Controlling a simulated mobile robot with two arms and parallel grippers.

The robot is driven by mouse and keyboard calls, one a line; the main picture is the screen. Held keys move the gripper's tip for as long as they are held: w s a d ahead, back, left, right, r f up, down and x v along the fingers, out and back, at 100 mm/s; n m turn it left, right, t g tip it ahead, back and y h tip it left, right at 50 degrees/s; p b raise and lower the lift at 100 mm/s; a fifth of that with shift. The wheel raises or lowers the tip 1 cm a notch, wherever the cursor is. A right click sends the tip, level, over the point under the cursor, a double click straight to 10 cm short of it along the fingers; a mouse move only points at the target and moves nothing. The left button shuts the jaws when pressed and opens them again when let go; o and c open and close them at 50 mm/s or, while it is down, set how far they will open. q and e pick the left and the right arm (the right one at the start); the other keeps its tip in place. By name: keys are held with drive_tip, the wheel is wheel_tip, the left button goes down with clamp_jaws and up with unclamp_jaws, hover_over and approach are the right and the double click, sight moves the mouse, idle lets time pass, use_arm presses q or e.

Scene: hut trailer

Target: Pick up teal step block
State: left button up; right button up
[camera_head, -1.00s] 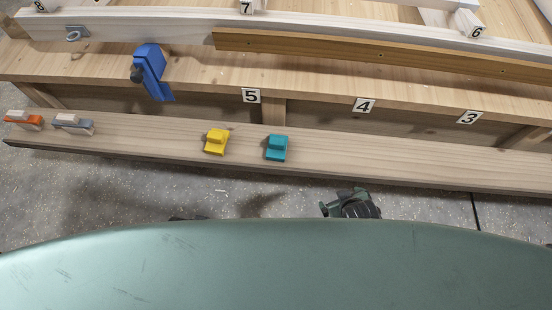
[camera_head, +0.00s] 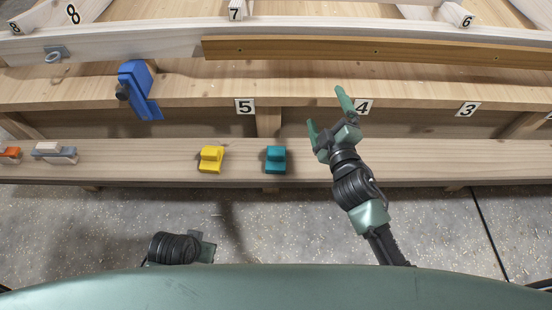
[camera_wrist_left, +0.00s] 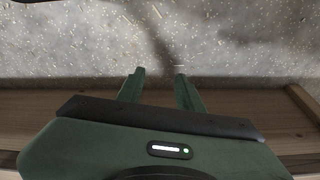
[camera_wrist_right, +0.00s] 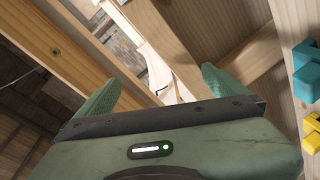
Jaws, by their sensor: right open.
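The teal step block (camera_head: 276,160) sits on the low front plank, right of the yellow step block (camera_head: 211,160). My right gripper (camera_head: 328,112) is open and empty, up and to the right of the teal block and apart from it. In the right wrist view the teal block (camera_wrist_right: 307,72) shows at the right edge, outside the open fingers (camera_wrist_right: 155,85), with the yellow block below it. My left gripper (camera_wrist_left: 160,80) is open and empty in the left wrist view, with speckled floor beyond its fingers. In the head view only part of the left arm shows at the bottom.
A blue clamp-like tool (camera_head: 138,90) is on the shelf behind. Numbered tags and long beams lie behind. The plank right of the teal block is clear.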

drive_tip(key=w+a+r+n+y+b, duration=0.1)
drive_tip(key=a+r+n+y, duration=0.8)
drive_tip(key=a+n, duration=0.15)
drive_tip(key=s+a+n+g+y+b, duration=0.1)
drive_tip(key=s+a+n+g+y, duration=0.4)
drive_tip(key=a+n+g, duration=0.7)
use_arm(q)
wheel_tip(320, 180, down, 7)
drive_tip(key=b, duration=0.2)
use_arm(e)
drive_tip(key=n+g+h, duration=0.4)
drive_tip(key=n+h, duration=0.8)
drive_tip(key=n, duration=0.5)
hover_over(278, 152)
drive_tip(key=d, duration=0.2)
drive_tip(key=f, duration=1.7)
drive_tip(key=shift+s+f, duration=0.35)
drive_tip(key=shift+s, duration=0.05)
drive_tip(key=shift+f, duration=0.4)
drive_tip(key=x, duration=0.2)
drive_tip(key=b+x, duration=0.1)
drive_tip(key=x, duration=0.4)
drive_tip(key=shift+w+r, duration=0.1)
drive_tip(key=shift+w, duration=0.15)
drive_tip(key=c, duration=2.1)
use_arm(q)
wheel_tip(278, 152, up, 4)
drive_tip(key=shift+w+r, duration=0.1)
drive_tip(key=shift+r, duration=0.05)
